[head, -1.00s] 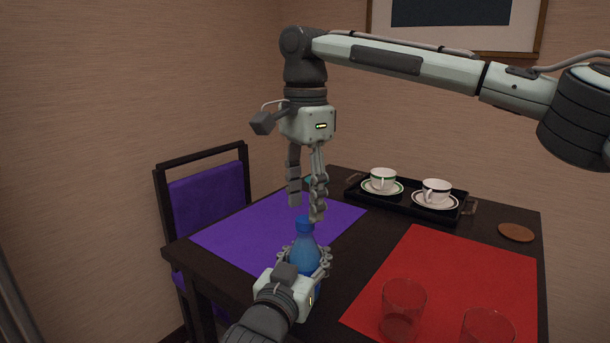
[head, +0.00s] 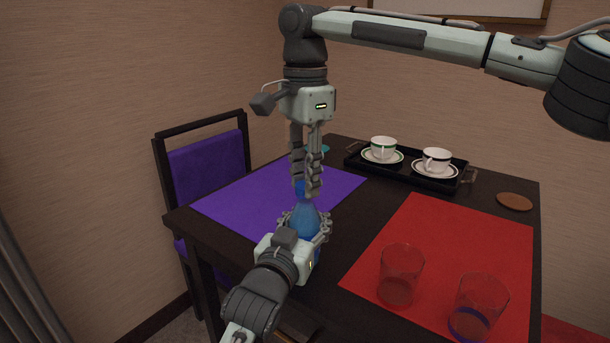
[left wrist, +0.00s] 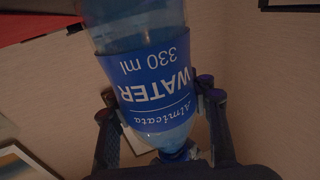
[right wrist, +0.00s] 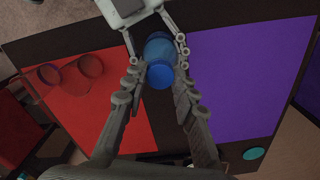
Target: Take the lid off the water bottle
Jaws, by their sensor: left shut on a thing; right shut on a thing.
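The blue water bottle (head: 304,222) is upright at the table's near side, and its label reads "WATER 330 ml" in the left wrist view (left wrist: 155,82). I cannot tell whether its base touches the table. My left gripper (head: 308,232) is shut around the bottle's body. The blue lid (head: 299,189) is on the bottle's neck; from above, it shows in the right wrist view (right wrist: 160,75). My right gripper (head: 306,187) points straight down, with its fingers shut on the lid from both sides. The fingers partly hide the lid in the head view.
A purple mat (head: 250,207) lies under and behind the bottle's area, a red mat (head: 450,245) to the right. Two clear glasses (head: 401,276) (head: 478,308) stand on the red mat. A black tray (head: 407,172) holds two cups. A brown coaster (head: 514,202) lies at far right.

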